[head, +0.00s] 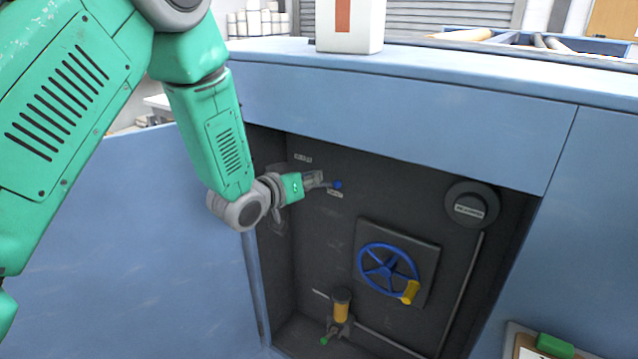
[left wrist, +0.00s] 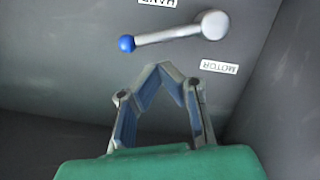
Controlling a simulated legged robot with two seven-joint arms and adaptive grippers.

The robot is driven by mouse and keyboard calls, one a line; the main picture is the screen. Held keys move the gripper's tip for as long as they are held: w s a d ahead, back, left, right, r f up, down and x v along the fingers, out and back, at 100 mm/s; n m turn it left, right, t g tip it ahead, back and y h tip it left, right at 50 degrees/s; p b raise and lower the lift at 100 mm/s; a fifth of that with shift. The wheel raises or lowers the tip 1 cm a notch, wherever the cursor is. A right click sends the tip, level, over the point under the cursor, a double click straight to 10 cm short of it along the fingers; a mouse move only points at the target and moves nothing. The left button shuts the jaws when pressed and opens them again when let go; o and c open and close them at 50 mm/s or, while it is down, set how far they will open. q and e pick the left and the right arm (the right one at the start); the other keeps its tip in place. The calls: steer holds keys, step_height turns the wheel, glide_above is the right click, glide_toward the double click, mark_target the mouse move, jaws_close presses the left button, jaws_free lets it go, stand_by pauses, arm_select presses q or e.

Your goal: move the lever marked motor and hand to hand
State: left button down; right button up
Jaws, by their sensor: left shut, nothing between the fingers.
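The lever is a grey metal bar with a round hub and a blue knob. In the left wrist view the lever (left wrist: 170,34) points left from its hub, with the knob at the left end. A label reading HAND (left wrist: 158,2) is cut off at the top edge, and a label reading MOTOR (left wrist: 219,67) sits below the hub; both appear upside down. My left gripper (left wrist: 160,68) is shut and empty, its fingertips below the lever and visibly apart from it. In the head view my left gripper (head: 322,181) is just left of the blue knob (head: 337,184) and hides most of the lever.
The lever sits inside a dark recess in a blue cabinet. A blue handwheel (head: 388,270) with a yellow handle is lower right of it. A round dial (head: 472,206) is to the right and a yellow cylinder (head: 341,311) below. An open door (head: 130,250) is at left.

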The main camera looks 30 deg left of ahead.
mark_target(326, 186)
arm_select(q)
steer(key=shift+w+d+f, duration=0.3)
steer(key=shift+w+f, duration=0.3)
steer(key=shift+f, duration=0.3)
steer(key=shift+d, duration=0.1)
steer(key=shift+w+d+f+b, duration=0.1)
steer(key=shift+d+f+b, duration=0.1)
steer(key=shift+f, duration=0.15)
steer(key=shift+w+d+f+b, duration=0.1)
steer(key=shift+f+b, duration=0.1)
steer(key=shift+f, duration=0.15)
steer(key=shift+s+f, duration=0.1)
steer(key=shift+f, duration=0.05)
